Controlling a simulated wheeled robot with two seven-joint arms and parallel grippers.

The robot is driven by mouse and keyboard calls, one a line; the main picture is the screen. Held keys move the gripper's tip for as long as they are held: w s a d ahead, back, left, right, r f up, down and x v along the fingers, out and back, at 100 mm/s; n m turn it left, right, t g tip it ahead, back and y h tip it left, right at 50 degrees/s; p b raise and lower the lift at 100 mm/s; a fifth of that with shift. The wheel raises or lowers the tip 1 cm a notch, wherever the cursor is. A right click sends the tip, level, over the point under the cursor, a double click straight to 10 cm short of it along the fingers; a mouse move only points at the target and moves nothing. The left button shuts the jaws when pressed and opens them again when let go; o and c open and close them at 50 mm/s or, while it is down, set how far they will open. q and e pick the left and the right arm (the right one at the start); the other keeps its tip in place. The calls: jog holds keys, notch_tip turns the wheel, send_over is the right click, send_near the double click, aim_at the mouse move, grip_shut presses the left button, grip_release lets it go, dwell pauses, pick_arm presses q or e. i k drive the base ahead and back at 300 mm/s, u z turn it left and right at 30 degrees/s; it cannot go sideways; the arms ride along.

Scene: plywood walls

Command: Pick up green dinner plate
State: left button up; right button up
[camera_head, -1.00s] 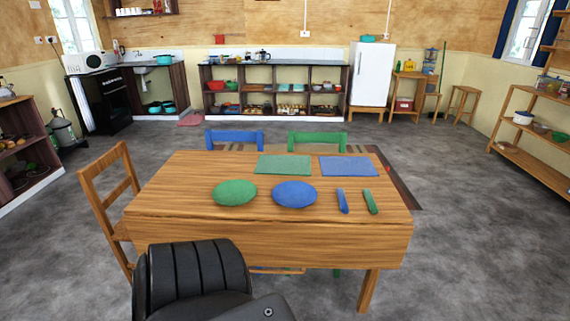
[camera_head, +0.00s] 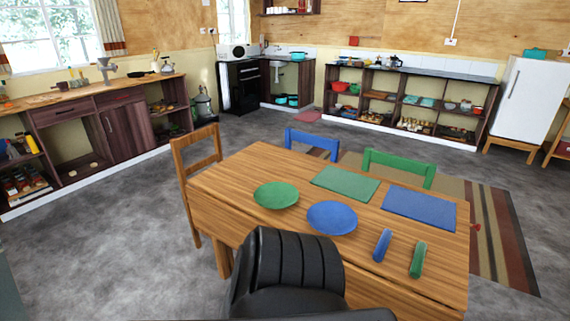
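The green dinner plate (camera_head: 276,195) lies flat on the wooden table (camera_head: 237,172), near its left side. A blue plate (camera_head: 332,217) lies just to its right and nearer to me. No gripper fingers are visible, and nothing touches the green plate.
Green (camera_head: 345,182) and blue (camera_head: 419,208) placemats lie behind the plates. Wooden (camera_head: 196,160), blue (camera_head: 312,141) and green (camera_head: 398,167) chairs surround the table. Grey floor (camera_head: 110,235) is clear at left.

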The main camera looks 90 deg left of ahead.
aim_at(273, 195)
jog(key=u, duration=0.6)
jog(key=i, duration=0.7)
jog(key=u, duration=1.25)
jog(key=i, duration=0.45)
jog(key=u, duration=0.45)
